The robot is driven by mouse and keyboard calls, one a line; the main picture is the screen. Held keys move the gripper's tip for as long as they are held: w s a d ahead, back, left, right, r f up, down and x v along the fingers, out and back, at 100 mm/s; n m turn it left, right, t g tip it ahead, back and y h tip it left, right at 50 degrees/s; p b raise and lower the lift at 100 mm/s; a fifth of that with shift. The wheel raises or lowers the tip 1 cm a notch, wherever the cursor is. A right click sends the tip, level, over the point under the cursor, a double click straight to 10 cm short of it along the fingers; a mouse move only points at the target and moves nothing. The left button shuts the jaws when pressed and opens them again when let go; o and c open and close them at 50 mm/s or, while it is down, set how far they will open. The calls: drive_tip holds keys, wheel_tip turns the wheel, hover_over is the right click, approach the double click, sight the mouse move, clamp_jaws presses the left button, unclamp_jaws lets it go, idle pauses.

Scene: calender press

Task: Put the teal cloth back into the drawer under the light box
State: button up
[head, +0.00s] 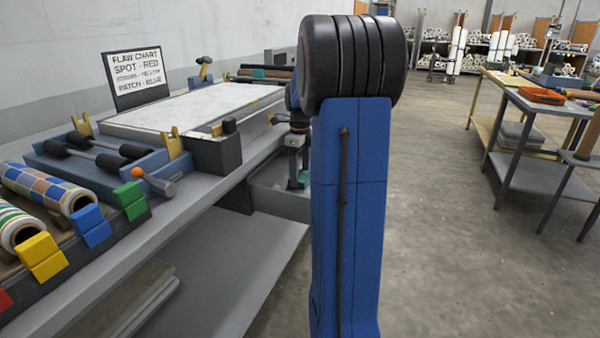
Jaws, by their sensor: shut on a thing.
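The light box (185,108) is a flat pale panel on the bench. Under it, an open grey drawer (278,203) sticks out from the bench front. My gripper (295,178) points down at the drawer, just left of my blue arm. It is shut on the teal cloth (304,179), of which only a small patch shows at the fingertips. The cloth is low over or inside the drawer; I cannot tell whether it touches the bottom. My arm hides the drawer's right side.
On the bench are a flaw chart sign (136,75), a dark box (214,150), a blue roller tray (110,160) and patterned rolls (45,187). A lower shelf (215,265) runs beneath. A table with an orange tray (541,96) stands right; the floor between is clear.

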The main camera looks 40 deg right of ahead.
sight(301, 175)
drive_tip(key=o, duration=1)
drive_tip(key=shift+f, duration=0.1)
wheel_tip(301, 175, up, 12)
drive_tip(key=shift+s, duration=0.1)
idle(0.5)
